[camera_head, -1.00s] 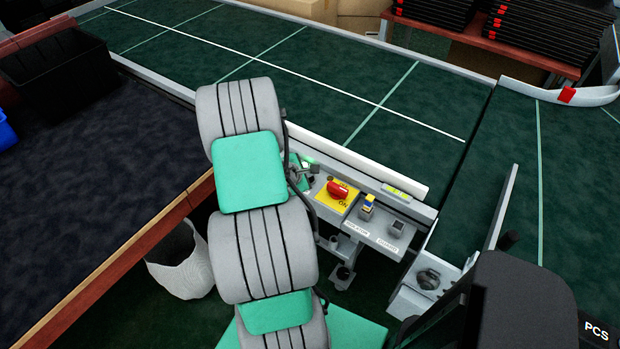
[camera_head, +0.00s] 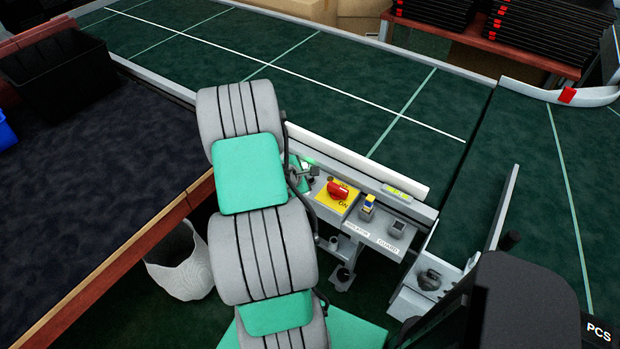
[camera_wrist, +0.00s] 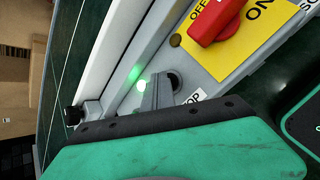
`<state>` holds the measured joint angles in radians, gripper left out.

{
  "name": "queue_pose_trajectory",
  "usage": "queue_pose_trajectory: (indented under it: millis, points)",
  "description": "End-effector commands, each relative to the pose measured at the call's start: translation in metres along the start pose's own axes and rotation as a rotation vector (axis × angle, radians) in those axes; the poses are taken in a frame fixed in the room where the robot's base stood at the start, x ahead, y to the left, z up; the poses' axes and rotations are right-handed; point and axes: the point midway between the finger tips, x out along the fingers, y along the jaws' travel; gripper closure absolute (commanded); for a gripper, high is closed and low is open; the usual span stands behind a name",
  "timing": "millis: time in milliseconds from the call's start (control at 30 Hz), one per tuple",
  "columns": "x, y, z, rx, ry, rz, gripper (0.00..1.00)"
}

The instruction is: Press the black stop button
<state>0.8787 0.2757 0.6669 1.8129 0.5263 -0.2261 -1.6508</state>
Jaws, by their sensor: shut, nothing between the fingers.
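In the wrist view, the dark round button (camera_wrist: 174,81) sits on the grey panel beside a white label ending in "OP", which is partly covered. My gripper (camera_wrist: 154,84) is shut and empty. Its narrow grey fingertips are right beside the button and overlap its edge in the picture; I cannot tell whether they touch it. A lit green lamp (camera_wrist: 141,86) shows just left of the fingertips. In the head view, my arm hides most of this end of the panel and the button.
A red rotary switch (camera_head: 338,190) on a yellow plate sits right of my gripper. The green conveyor belt (camera_head: 330,75) runs behind. A wooden-edged table (camera_head: 110,170) is at left.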

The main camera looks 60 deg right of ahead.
Motion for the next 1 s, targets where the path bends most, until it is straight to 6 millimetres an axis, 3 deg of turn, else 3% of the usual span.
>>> queue_pose_trajectory:
  millis: [1000]
  points:
    - [-0.02, 0.014, 0.014, 0.0, 0.0, 0.0, 1.0]
